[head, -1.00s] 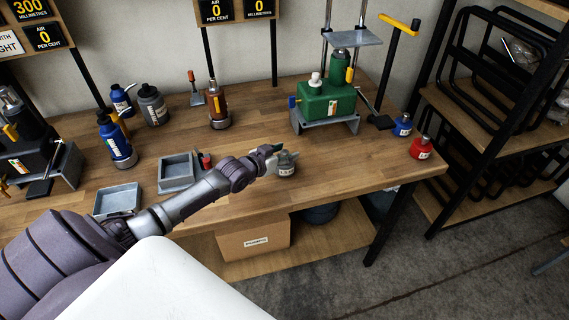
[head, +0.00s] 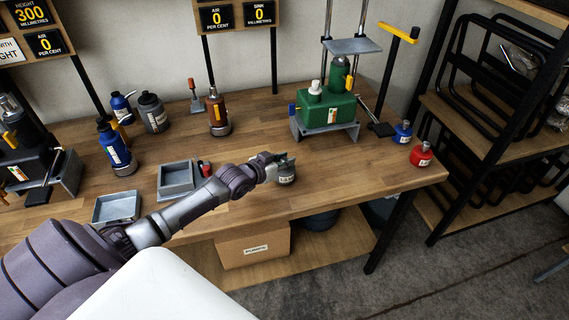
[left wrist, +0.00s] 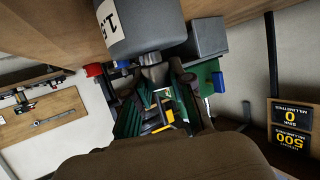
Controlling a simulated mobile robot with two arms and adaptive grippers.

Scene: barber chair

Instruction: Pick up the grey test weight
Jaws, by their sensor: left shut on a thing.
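The grey test weight (head: 287,179), a squat piece with a pale label, is near the front of the wooden bench in the head view. My left gripper (head: 281,162) is at its top, shut on it. The fingers hide part of the neck. I cannot tell whether its base touches the bench. My right gripper is not in view.
A blue weight (head: 402,132) and a red weight (head: 421,155) stand at the bench's right end. Grey trays (head: 176,181) and several bottles are to the left. Bench right of the grey weight is clear.

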